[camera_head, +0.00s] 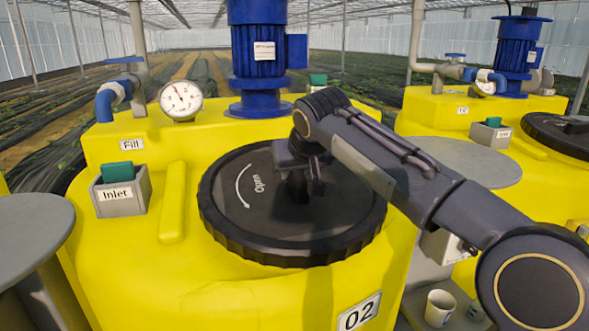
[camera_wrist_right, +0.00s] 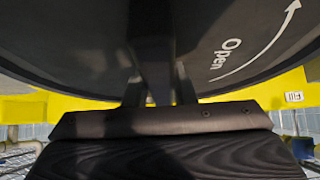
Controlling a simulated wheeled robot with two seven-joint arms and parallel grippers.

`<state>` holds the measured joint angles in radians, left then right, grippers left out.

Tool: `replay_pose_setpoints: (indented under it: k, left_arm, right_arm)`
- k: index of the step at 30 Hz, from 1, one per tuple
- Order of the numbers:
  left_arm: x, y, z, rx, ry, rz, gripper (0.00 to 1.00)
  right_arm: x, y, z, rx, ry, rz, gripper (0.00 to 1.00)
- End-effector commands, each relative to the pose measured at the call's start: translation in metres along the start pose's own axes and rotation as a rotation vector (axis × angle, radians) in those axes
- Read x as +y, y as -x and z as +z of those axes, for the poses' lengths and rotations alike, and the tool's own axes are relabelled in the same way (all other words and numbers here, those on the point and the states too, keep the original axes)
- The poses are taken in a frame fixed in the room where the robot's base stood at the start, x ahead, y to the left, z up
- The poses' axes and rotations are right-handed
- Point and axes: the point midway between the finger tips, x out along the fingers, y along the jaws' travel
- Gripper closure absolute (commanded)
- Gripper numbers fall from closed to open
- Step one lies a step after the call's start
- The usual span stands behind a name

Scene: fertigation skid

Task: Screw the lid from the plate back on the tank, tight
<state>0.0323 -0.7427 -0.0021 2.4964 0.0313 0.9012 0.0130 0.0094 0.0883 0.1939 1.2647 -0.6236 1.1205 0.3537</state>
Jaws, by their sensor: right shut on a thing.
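The large black lid (camera_head: 240,215) with a ribbed rim lies over the top of the yellow tank marked 02 (camera_head: 200,275). It looks level; whether it is seated in its thread is hidden. A white curved arrow and the word "Open" show left of its centre. My right gripper (camera_head: 301,188) reaches down to the lid's middle and is shut on its grip, which the fingers largely hide. In the right wrist view the lid (camera_wrist_right: 75,45) fills the upper part, with the gripper (camera_wrist_right: 157,92) against it. My left gripper is not in view.
A blue motor (camera_head: 262,55) and a gauge (camera_head: 181,100) stand behind the lid. The Inlet box (camera_head: 121,192) is at its left. Bare grey round plates stand at left (camera_head: 28,225) and right (camera_head: 465,160). A cup (camera_head: 439,308) stands low at right.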

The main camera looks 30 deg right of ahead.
Motion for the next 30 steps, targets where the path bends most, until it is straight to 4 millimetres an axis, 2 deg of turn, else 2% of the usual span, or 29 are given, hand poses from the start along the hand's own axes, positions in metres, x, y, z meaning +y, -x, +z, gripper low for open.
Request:
replay_pose_setpoints:
  k: [24,25,30]
  left_arm:
    - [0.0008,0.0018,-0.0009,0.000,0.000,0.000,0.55]
    - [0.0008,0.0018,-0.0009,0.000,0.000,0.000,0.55]
    - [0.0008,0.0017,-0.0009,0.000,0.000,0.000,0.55]
  right_arm:
    - [-0.0002,0.0022,-0.0022,0.008,-0.001,-0.002,0.99]
    - [-0.0002,0.0022,-0.0022,0.008,-0.001,-0.002,0.75]
    - [-0.0001,0.0015,-0.0016,0.006,-0.001,-0.001,0.53]
